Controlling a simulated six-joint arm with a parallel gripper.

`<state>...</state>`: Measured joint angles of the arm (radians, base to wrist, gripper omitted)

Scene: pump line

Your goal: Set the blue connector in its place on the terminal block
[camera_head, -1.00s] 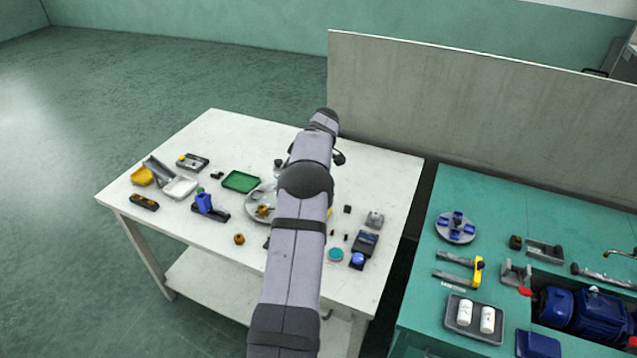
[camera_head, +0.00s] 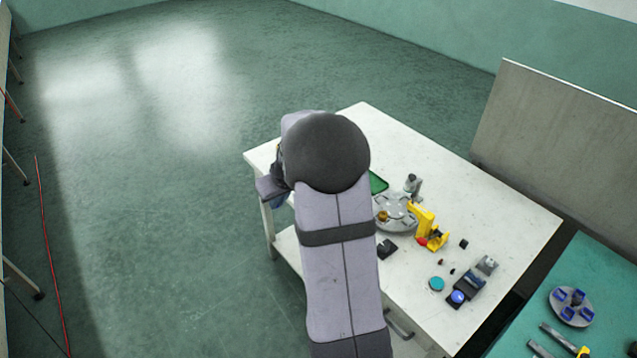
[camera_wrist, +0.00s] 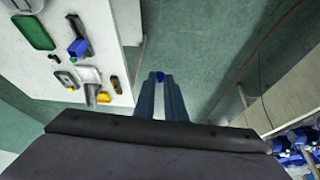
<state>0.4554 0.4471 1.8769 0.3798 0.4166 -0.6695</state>
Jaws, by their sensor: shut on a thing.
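My gripper (camera_wrist: 160,97) is shut on a small blue piece, the blue connector (camera_wrist: 159,76), which shows between the fingertips in the wrist view. Behind the fingers in that view is floor, beyond the table's edge. On the table in the wrist view stands a dark block with a blue part (camera_wrist: 77,47); I cannot tell for sure whether it is the terminal block. In the head view my arm hides that part of the table and most of my gripper.
The white table (camera_head: 500,225) carries a green tray (camera_wrist: 31,31), a white tray (camera_wrist: 89,74), a round grey plate (camera_head: 397,224) and a yellow clamp-like part (camera_head: 422,219). A teal bench (camera_head: 530,315) stands at the right. Open floor lies left of the table.

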